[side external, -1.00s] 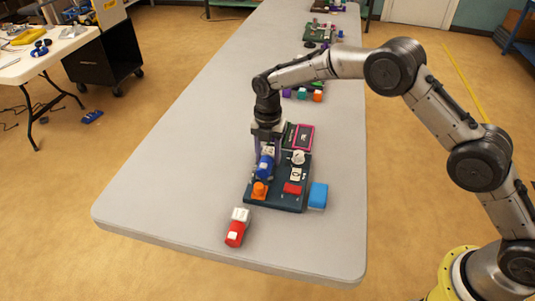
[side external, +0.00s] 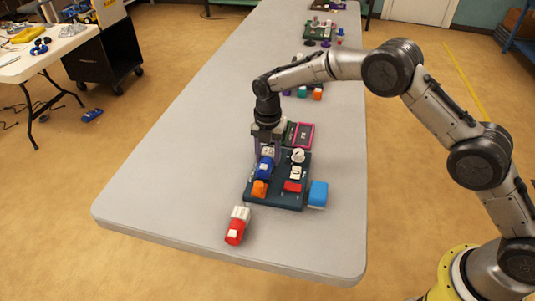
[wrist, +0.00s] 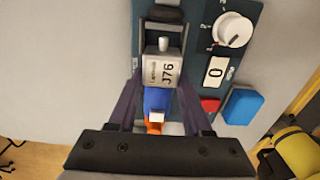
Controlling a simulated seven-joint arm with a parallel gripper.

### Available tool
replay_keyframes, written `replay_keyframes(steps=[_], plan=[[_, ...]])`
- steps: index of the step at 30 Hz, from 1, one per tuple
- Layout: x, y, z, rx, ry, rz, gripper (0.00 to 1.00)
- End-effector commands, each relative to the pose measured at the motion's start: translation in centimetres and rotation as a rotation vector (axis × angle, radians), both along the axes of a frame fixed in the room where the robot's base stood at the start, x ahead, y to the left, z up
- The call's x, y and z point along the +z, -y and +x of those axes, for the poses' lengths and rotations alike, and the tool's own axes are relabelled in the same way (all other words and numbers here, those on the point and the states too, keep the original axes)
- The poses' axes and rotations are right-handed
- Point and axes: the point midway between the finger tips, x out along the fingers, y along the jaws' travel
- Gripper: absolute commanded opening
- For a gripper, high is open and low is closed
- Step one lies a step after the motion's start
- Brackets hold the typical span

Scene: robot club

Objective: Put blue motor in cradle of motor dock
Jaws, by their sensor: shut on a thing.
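The blue motor (side external: 264,168) has a pale grey end, labelled J76 in the wrist view (wrist: 160,72). My gripper (wrist: 160,85) is shut on it, with one dark finger on each side. The motor is over the left side of the dark motor dock (side external: 278,192), lined up with the dock's long side. An orange part (side external: 259,188) is at the motor's near end. A black raised piece (wrist: 165,14) is beyond its grey end. The cradle is mostly hidden under the motor, and I cannot tell whether the motor touches its bottom.
The dock carries a white dial (side external: 298,156), a counter showing 0 (wrist: 215,72) and a red block (side external: 292,187). A blue block (side external: 318,194) is at its right edge. A red motor (side external: 237,226) lies in front. The table to the left is clear.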

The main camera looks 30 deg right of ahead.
Motion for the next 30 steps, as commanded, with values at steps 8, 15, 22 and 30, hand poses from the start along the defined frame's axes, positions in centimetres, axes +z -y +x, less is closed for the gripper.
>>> replay_keyframes(steps=[8, 15, 22, 30], plan=[[0.06, -0.02, 0.06, 0.0, 0.002, 0.001, 0.0], [0.04, -0.02, 0.06, 0.0, 0.002, 0.001, 0.0], [-0.32, -0.02, 0.05, 0.0, 0.002, 0.001, 0.0], [-0.74, -0.03, 0.08, 0.0, 0.004, 0.001, 0.0]])
